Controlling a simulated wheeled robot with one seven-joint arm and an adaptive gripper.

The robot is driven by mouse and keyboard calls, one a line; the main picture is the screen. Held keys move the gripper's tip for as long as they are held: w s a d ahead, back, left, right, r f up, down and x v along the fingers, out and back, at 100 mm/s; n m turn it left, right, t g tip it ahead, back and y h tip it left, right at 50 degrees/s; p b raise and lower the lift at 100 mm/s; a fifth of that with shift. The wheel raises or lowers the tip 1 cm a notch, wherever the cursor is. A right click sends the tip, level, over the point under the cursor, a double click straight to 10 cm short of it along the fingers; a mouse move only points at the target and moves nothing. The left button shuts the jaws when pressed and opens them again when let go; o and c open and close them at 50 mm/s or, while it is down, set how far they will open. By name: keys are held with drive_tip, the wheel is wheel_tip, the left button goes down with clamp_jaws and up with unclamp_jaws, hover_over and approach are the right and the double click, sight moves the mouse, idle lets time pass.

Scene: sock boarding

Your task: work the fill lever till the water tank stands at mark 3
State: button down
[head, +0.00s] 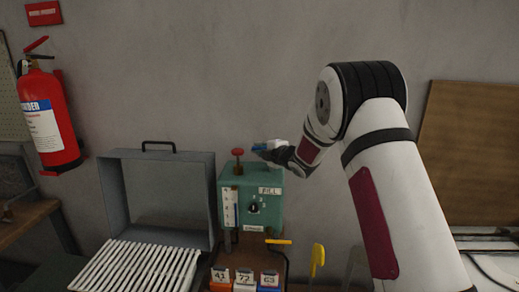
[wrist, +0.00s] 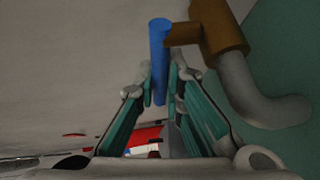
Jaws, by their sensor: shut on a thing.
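The green tank box (head: 262,215) stands against the wall in the head view, with a white "FILL" label and a dark dial on its front. A narrow white gauge (head: 230,208) is at its left edge; its level is too small to read. The blue fill lever (head: 259,147) is behind the box's top; the wrist view shows its blue handle (wrist: 159,55) joined to a brown valve (wrist: 222,30) with a grey bent pipe. My gripper (wrist: 158,82) is shut on the blue handle, one finger on each side. In the head view my gripper (head: 268,149) is partly hidden by its own wrist.
A red knob (head: 238,152) rises from the box top, close left of my gripper. An open grey case (head: 160,200) and a white slatted rack (head: 140,270) are left. Numbered cards (head: 245,277) and yellow-handled levers (head: 318,258) are in front. A fire extinguisher (head: 45,120) hangs far left.

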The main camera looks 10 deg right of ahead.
drive_tip(key=shift+s+y, duration=0.1)
drive_tip(key=shift+y, duration=0.2)
drive_tip(key=c, duration=1.7)
unclamp_jaws()
drive_tip(key=shift+n, duration=0.3)
drive_tip(key=shift+o, duration=0.2)
